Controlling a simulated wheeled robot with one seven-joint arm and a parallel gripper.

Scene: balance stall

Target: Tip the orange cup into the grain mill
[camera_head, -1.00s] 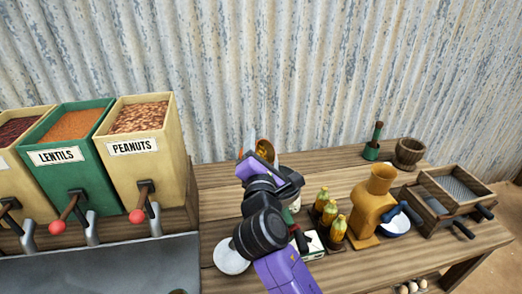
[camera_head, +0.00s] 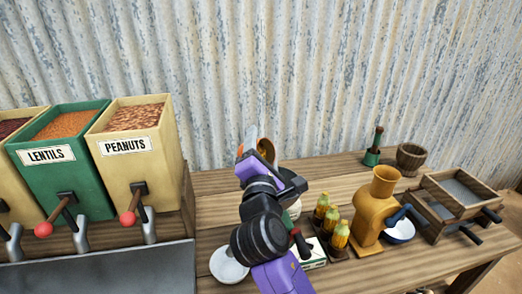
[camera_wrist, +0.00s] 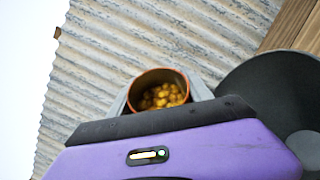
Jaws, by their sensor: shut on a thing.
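The orange cup (camera_wrist: 136,88) sits between the fingers of my gripper (camera_wrist: 160,98) in the wrist view, with yellow kernels (camera_wrist: 163,96) inside it. In the head view the cup (camera_head: 266,149) shows partly behind my gripper (camera_head: 258,152), raised above the table's back left part. My gripper is shut on the cup. The grain mill (camera_head: 374,212), ochre with a flared open top and a dark handle, stands upright on the table to the right of my gripper, well apart from the cup.
Between my arm and the mill stand several yellow corn bottles or cobs (camera_head: 332,219) in a holder. A green-based tool (camera_head: 373,153) and a mortar (camera_head: 411,158) stand behind. Bins (camera_head: 130,135) are at left.

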